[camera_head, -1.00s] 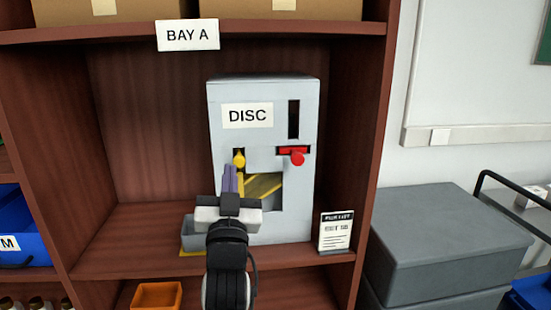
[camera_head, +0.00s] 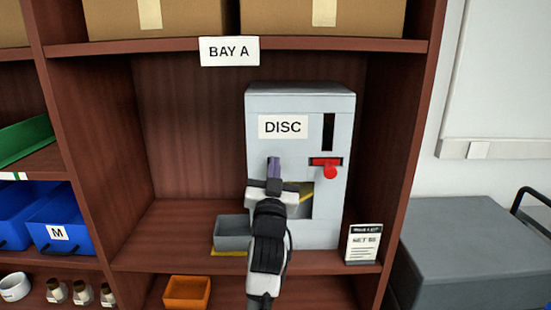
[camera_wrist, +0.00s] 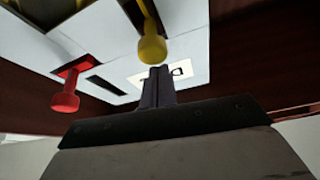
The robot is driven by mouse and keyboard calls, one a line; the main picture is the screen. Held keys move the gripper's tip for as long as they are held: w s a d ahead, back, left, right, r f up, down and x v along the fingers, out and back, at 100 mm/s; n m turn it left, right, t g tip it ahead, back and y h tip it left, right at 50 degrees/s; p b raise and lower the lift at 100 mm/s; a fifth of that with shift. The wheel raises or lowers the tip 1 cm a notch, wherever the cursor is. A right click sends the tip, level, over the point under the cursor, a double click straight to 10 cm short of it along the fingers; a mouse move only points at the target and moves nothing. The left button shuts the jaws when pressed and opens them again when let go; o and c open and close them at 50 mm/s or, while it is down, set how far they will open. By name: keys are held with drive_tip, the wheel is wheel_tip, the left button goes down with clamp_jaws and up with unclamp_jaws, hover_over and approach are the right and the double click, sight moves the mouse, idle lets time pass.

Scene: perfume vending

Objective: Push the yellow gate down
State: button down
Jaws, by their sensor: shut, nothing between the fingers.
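A grey machine labelled DISC (camera_head: 262,205) stands on the shelf. A slanted yellow piece (camera_head: 304,189) shows in the machine's lower opening. My gripper (camera_head: 273,162) is in front of the machine's left side, fingers shut and empty, pointing upward in the head view. In the wrist view the shut fingertips (camera_wrist: 157,72) are close to the yellow knob; I cannot tell whether they touch it.
A red knob (camera_head: 331,173) in a slot is to the right, also in the wrist view (camera_wrist: 66,102). A grey tray (camera_head: 232,240) stands at the machine's lower left. A small sign (camera_head: 362,245) stands at its right. Shelf walls enclose the bay.

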drive_tip(key=shift+f, duration=0.25)
drive_tip(key=shift+f, duration=0.1)
wheel_tip(320, 180, down, 7)
drive_tip(key=b, duration=0.6)
drive_tip(key=shift+f, duration=0.15)
